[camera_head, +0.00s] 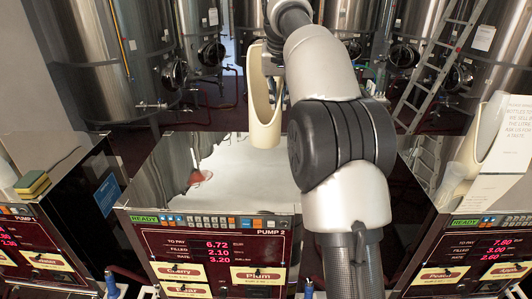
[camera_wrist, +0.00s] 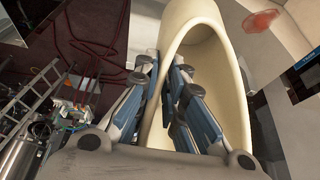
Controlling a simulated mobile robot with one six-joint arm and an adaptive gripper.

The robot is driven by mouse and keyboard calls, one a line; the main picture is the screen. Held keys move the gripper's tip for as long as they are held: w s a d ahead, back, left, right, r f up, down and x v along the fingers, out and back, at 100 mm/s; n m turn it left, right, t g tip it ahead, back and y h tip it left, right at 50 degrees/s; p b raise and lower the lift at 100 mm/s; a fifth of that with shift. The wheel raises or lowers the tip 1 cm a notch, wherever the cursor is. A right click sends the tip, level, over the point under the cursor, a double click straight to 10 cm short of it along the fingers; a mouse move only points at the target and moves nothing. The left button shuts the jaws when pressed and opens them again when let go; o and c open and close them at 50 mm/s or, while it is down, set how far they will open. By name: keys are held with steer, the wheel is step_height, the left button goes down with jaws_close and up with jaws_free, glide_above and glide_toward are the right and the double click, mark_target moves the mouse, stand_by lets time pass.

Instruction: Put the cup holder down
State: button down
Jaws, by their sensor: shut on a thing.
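The cup holder (camera_head: 265,118) is a cream tube with a slanted, open front. In the head view it is upright at the far part of Pump 2's top (camera_head: 250,185). I cannot tell whether its base touches that surface. In the wrist view the cup holder (camera_wrist: 190,14) fills the upper middle. My gripper (camera_wrist: 163,70) is shut on its side wall, with one finger outside and one inside the opening. In the head view the gripper is mostly hidden by my arm and the holder.
A red stain (camera_head: 198,178) lies on the left of Pump 2's top. Another cream holder (camera_head: 486,135) and a paper sign (camera_head: 512,135) stand on the right pump. A sponge (camera_head: 32,184) sits on the left pump. Steel tanks (camera_head: 85,50) and a ladder (camera_head: 440,65) stand behind.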

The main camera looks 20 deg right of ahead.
mark_target(277, 142)
step_height(277, 142, down, 17)
steer(key=b, duration=0.3)
steer(key=shift+w+r, duration=0.15)
steer(key=shift+r, duration=0.05)
steer(key=shift+f, duration=0.1)
steer(key=c, duration=2.1)
jaws_free()
steer(key=shift+f, duration=0.1)
steer(key=shift+c, duration=0.2)
steer(key=o, duration=0.5)
steer(key=shift+r, duration=0.65)
steer(key=v, duration=1.1)
steer(key=shift+s, duration=0.25)
